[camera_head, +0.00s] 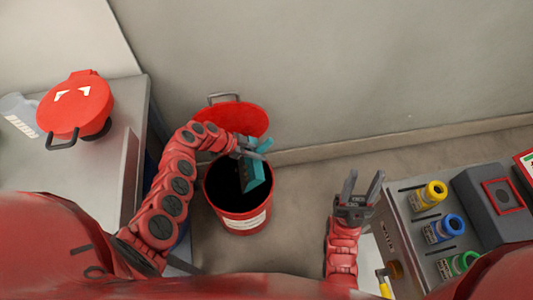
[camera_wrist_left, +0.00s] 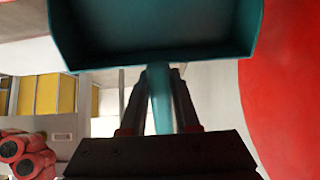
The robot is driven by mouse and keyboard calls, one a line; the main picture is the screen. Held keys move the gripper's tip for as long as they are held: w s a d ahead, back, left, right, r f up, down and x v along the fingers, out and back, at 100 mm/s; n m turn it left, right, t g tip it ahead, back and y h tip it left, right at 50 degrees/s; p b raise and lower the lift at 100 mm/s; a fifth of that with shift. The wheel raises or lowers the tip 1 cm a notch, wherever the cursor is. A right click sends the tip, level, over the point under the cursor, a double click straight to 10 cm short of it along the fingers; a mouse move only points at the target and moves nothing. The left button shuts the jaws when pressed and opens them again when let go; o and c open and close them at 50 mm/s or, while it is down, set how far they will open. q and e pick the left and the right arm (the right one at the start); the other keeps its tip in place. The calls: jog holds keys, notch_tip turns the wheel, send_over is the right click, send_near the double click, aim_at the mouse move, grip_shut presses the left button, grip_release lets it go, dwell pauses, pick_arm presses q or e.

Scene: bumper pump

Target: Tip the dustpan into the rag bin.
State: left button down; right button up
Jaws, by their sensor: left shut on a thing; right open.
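The teal dustpan (camera_head: 251,172) hangs over the mouth of the red rag bin (camera_head: 241,220), its pan tilted steeply down. My left gripper (camera_head: 257,148) is shut on the dustpan's handle above the bin. In the left wrist view the dustpan (camera_wrist_left: 155,30) fills the top, its handle between the fingers of my left gripper (camera_wrist_left: 158,95). The pan's inside looks dark and I see nothing on it. The bin's red lid (camera_head: 236,117) stands open at the back. The bin's inside is too dark to read. My right gripper (camera_head: 362,188) is open and empty, right of the bin.
A grey counter (camera_head: 98,165) at left holds a red lidded pot-like thing (camera_head: 75,105) and a clear container (camera_head: 18,112). At right a grey panel (camera_head: 405,215) carries yellow, blue and green fittings. The wall is close behind the bin. Floor is clear between bin and panel.

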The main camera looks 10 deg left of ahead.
pick_arm(q)
jog(key=shift+s+a+r+t+h+b, duration=0.2)
jog(key=shift+a+h+b, duration=0.6)
jog(key=shift+b, duration=0.8)
jog(key=shift+s+a+r+t+h+b, duration=0.1)
jog(key=shift+s+a+t+h+b, duration=0.15)
jog(key=shift+a+h+b, duration=0.95)
jog(key=b, duration=0.2)
jog(key=shift+s+a+r+y+b, duration=0.1)
jog(key=shift+r+y+b, duration=0.1)
jog(key=shift+y+b, duration=0.1)
notch_tip(320, 180, up, 3)
jog(key=shift+s+a+r, duration=0.1)
jog(key=shift+b, duration=0.3)
notch_tip(320, 180, down, 3)
jog(key=b, duration=0.4)
notch_tip(320, 180, up, 4)
jog(key=p, duration=0.3)
jog(key=shift+f, duration=0.2)
notch_tip(320, 180, down, 4)
jog(key=b, duration=0.3)
jog(key=shift+r+b, duration=0.15)
jog(key=shift+b, duration=0.2)
notch_tip(320, 180, up, 4)
jog(key=p, duration=0.3)
jog(key=shift+p, duration=0.3)
jog(key=shift+f, duration=0.3)
notch_tip(320, 180, down, 4)
jog(key=b, duration=0.4)
jog(key=shift+r, duration=0.5)
